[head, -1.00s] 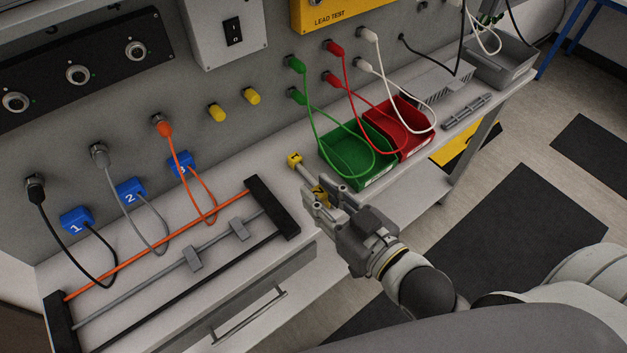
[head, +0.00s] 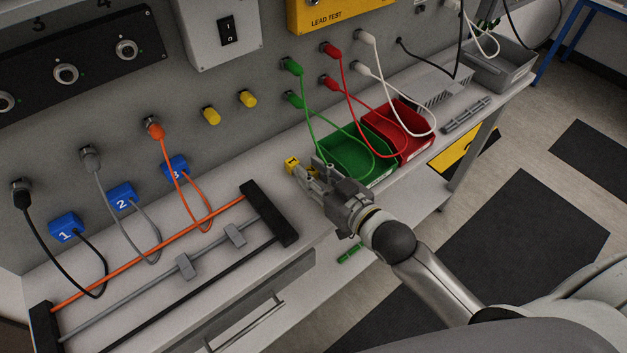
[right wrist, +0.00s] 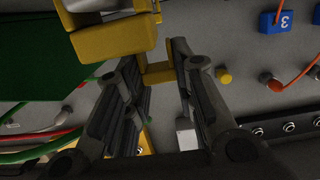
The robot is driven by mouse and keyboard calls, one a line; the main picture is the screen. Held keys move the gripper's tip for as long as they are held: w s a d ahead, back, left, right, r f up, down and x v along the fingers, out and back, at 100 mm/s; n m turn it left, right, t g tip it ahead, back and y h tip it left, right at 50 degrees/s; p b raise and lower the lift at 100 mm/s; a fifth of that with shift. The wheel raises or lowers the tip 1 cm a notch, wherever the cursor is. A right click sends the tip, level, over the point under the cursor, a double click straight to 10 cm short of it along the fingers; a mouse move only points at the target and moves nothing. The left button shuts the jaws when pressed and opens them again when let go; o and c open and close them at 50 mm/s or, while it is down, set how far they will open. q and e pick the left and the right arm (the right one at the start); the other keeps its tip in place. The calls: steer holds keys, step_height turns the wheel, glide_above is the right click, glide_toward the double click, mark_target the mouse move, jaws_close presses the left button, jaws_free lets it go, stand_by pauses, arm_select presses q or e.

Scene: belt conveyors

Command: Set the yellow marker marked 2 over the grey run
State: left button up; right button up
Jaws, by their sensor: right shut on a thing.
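My right gripper (head: 308,177) is above the bench, in front of the green bin. It is shut on a yellow marker, which shows large at its fingers in the right wrist view (right wrist: 115,40); its number cannot be read there. My left gripper is out of view.
An orange run (head: 130,266) and a black run (head: 215,279) flank the grey one. Blue markers (head: 121,197) hang on leads behind the rack. The green bin (head: 352,148) and red bin (head: 402,125) stand right. Looping leads hang close above the gripper.

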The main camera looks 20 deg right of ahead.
steer(key=f, duration=0.1)
steer(key=w+f+p, duration=0.1)
steer(key=shift+d+f, duration=0.1)
steer(key=shift+f, duration=0.5)
steer(key=shift+s+f+p, duration=0.1)
steer(key=shift+f+p, duration=0.15)
steer(key=shift+p, duration=0.05)
steer(key=shift+f, duration=0.1)
steer(key=shift+f, duration=0.15)
steer(key=o, duration=0.7)
